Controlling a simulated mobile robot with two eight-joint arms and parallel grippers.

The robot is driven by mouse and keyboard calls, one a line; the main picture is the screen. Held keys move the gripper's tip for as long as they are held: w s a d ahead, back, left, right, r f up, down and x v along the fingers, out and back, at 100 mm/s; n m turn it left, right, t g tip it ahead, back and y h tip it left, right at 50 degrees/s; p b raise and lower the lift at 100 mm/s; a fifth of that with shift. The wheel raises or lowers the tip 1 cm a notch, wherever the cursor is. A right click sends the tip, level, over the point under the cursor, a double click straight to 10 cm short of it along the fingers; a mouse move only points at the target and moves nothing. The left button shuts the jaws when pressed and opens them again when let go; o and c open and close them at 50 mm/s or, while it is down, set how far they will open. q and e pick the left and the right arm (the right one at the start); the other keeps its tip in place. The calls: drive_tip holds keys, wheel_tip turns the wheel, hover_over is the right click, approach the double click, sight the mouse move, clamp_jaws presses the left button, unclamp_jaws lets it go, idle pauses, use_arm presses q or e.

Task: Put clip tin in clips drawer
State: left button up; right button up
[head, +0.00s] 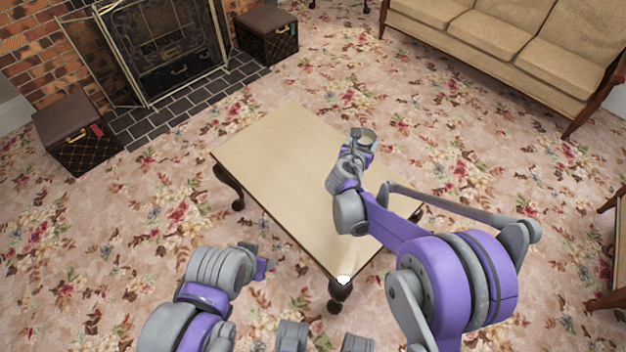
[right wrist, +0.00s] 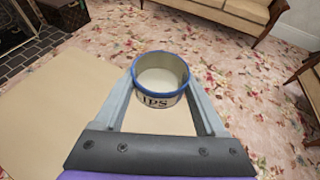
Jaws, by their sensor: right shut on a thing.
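The clip tin (right wrist: 162,80) is a small round cream tin with a blue rim, an open top and dark letters, of which "IPS" shows. It also shows small in the head view (head: 368,136). My right gripper (head: 358,150) is shut on the tin, one finger on each side in the right wrist view (right wrist: 162,92). It holds the tin upright, over or just past the table's right edge. My left gripper (head: 262,267) is low, left of the table's near end; its fingers are too unclear to read. I see no clips drawer in either view.
A low wooden table (head: 270,165) with a bare top stands in the middle. A brick fireplace with a screen (head: 165,55) is at back left, between two dark boxes (head: 75,140) (head: 266,38). A beige sofa (head: 510,50) is at back right. Flowered carpet lies between.

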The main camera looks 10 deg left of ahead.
drive_tip(key=n+y+b, duration=0.1)
drive_tip(key=b, duration=0.6)
hover_over(317, 180)
wheel_tip(317, 180, down, 16)
use_arm(q)
wheel_tip(317, 180, down, 12)
drive_tip(key=w+b, duration=0.1)
drive_tip(key=b, duration=0.1)
drive_tip(key=shift+f, duration=0.25)
use_arm(e)
wheel_tip(317, 180, down, 10)
drive_tip(key=shift+r, duration=0.1)
use_arm(q)
drive_tip(key=shift+f+b, duration=0.1)
drive_tip(key=shift+b, duration=0.2)
use_arm(e)
drive_tip(key=o, duration=0.9)
drive_tip(key=shift+f, duration=0.2)
drive_tip(key=shift+c, duration=0.2)
drive_tip(key=o, duration=0.4)
drive_tip(key=shift+r, duration=0.1)
